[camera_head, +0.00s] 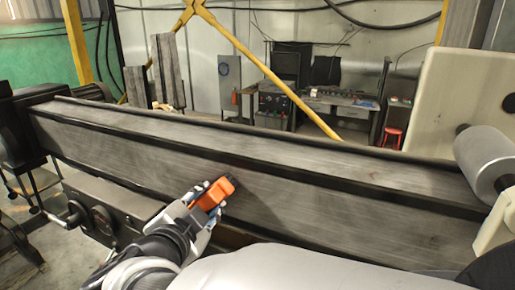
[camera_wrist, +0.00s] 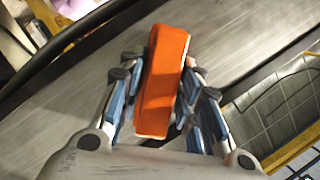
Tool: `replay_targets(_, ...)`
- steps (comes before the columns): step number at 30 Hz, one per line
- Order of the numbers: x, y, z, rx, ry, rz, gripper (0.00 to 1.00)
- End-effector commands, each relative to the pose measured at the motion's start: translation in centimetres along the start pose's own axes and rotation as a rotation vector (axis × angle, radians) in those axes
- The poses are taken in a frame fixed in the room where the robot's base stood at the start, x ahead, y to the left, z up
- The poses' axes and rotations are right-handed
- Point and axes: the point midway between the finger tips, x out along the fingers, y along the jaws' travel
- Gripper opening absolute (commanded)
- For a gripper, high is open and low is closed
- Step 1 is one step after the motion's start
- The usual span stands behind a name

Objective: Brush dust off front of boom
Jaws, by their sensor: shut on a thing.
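The boom (camera_head: 300,190) is a long grey horizontal beam with dark edges, crossing the head view from left to right. Its front face looks streaked and greyish. My gripper (camera_head: 205,200) is shut on an orange brush (camera_head: 215,193) in front of the left-middle part of that face. In the wrist view the orange block of the brush (camera_wrist: 162,82) lies between the blue-padded fingers of my gripper (camera_wrist: 160,100), with the grey boom surface (camera_wrist: 235,35) behind it. The bristles are hidden, and I cannot tell whether the brush touches the boom.
A grey box with a crank handle (camera_head: 100,215) sits below the boom at the left. A large pale panel (camera_head: 460,95) and a grey cylinder (camera_head: 487,160) stand at the right end. A desk with equipment (camera_head: 335,103) and yellow braces (camera_head: 262,68) are behind the boom.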

Motion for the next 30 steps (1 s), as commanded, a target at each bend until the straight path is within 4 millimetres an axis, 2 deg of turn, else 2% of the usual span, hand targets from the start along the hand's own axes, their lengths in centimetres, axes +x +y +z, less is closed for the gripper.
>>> replay_targets(9, -0.1, -1.0, -1.1, 0.000, 0.001, 0.000, 0.12)
replay_targets(21, -1.0, 1.3, -3.0, 0.001, 0.003, 0.001, 0.12)
replay_targets(30, -1.4, 2.2, -3.8, 0.000, 0.003, 0.001, 0.12)
